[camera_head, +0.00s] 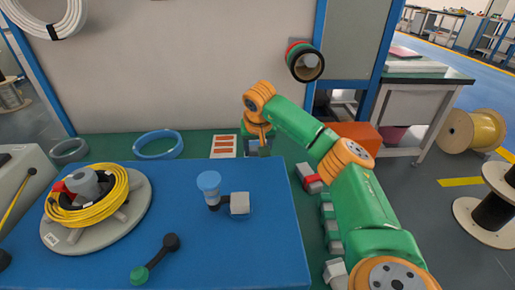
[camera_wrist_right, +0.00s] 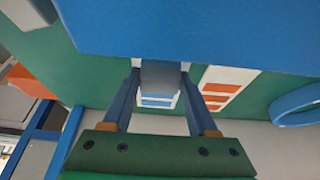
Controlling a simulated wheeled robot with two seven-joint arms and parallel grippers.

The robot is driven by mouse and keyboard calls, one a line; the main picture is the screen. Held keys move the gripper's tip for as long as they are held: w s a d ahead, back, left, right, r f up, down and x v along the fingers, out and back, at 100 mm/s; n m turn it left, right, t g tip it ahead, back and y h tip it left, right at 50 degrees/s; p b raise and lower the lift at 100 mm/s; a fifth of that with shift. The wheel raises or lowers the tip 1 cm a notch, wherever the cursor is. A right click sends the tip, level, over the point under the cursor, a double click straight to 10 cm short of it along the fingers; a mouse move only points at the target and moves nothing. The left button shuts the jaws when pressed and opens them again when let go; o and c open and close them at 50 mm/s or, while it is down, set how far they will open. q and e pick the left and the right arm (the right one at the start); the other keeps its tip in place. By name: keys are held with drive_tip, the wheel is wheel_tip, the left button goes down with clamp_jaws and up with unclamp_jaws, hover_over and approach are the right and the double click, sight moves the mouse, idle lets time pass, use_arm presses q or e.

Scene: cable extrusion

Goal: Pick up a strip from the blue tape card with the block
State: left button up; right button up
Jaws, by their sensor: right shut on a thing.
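My right gripper (camera_head: 262,147) reaches past the far edge of the blue table. In the right wrist view its two dark fingers (camera_wrist_right: 160,82) are shut on a grey block (camera_wrist_right: 160,73). The blue tape card (camera_wrist_right: 158,103), white with blue strips, shows between the fingers, behind the block in the picture. The block overlaps the card there; I cannot tell whether they touch. In the head view the gripper largely hides the card and block. My left gripper is not in view.
A card with orange strips (camera_head: 223,146) lies beside the gripper; it also shows in the wrist view (camera_wrist_right: 221,88). The blue table (camera_head: 240,255) holds a yellow cable coil (camera_head: 115,200), a blue-topped cylinder (camera_head: 209,187) and a black-and-green handle (camera_head: 155,260). A blue ring (camera_head: 158,144) lies behind.

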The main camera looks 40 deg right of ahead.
drive_tip(key=shift+s+f+p, duration=0.1)
drive_tip(key=shift+f+p, duration=0.05)
drive_tip(key=shift+p, duration=0.15)
idle(0.7)
wheel_tip(320, 180, up, 8)
drive_tip(key=p, duration=0.9)
drive_tip(key=shift+r+p, duration=0.2)
drive_tip(key=shift+p, duration=0.2)
drive_tip(key=shift+f, duration=0.15)
